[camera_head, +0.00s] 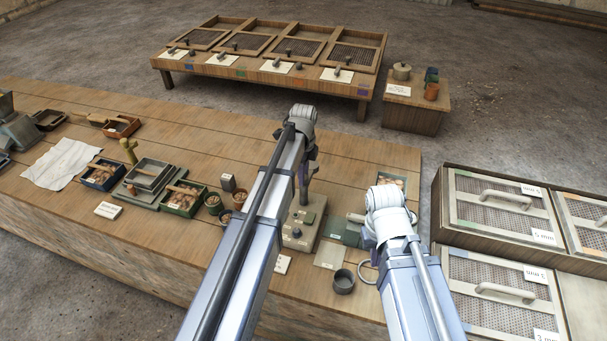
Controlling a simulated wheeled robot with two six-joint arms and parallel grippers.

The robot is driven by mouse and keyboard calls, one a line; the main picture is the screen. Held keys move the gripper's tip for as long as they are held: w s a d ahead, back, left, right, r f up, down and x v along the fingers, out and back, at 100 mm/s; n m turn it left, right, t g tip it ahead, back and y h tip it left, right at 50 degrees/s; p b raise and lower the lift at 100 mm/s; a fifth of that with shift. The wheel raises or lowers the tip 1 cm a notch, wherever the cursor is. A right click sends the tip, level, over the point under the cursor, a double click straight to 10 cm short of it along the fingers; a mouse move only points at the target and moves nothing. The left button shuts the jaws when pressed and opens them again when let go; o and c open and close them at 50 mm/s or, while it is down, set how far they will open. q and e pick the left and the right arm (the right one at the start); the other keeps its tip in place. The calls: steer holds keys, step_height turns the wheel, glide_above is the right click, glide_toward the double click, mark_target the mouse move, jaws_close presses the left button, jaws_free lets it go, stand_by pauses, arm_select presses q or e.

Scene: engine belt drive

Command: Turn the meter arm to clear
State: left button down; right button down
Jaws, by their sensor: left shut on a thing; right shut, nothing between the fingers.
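The meter is a pale box (297,238) with a green top plate, standing on the long wooden bench. A dark upright part, which looks like the meter arm (304,190), rises from its back. My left gripper (309,165) points down at the top of this part and is shut on it. My own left arm hides the meter's left side and part of the grip. My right gripper (372,236) is shut and empty, low over the bench to the right of the meter. Its fingers are mostly hidden by its wrist.
A dark cup (343,281), a metal ring (368,272) and a flat greenish plate (330,255) lie near the meter. Trays and a white cloth (62,162) are at the left. Screened boxes (499,205) stand right. A low table (262,75) stands behind, across open floor.

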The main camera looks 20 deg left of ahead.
arm_select(q)
steer(key=c, duration=0.5)
jaws_free()
steer(key=shift+r, duration=0.15)
step_height(320, 180, up, 8)
steer(key=p, duration=0.8)
steer(key=shift+f, duration=0.2)
steer(key=shift+f, duration=0.1)
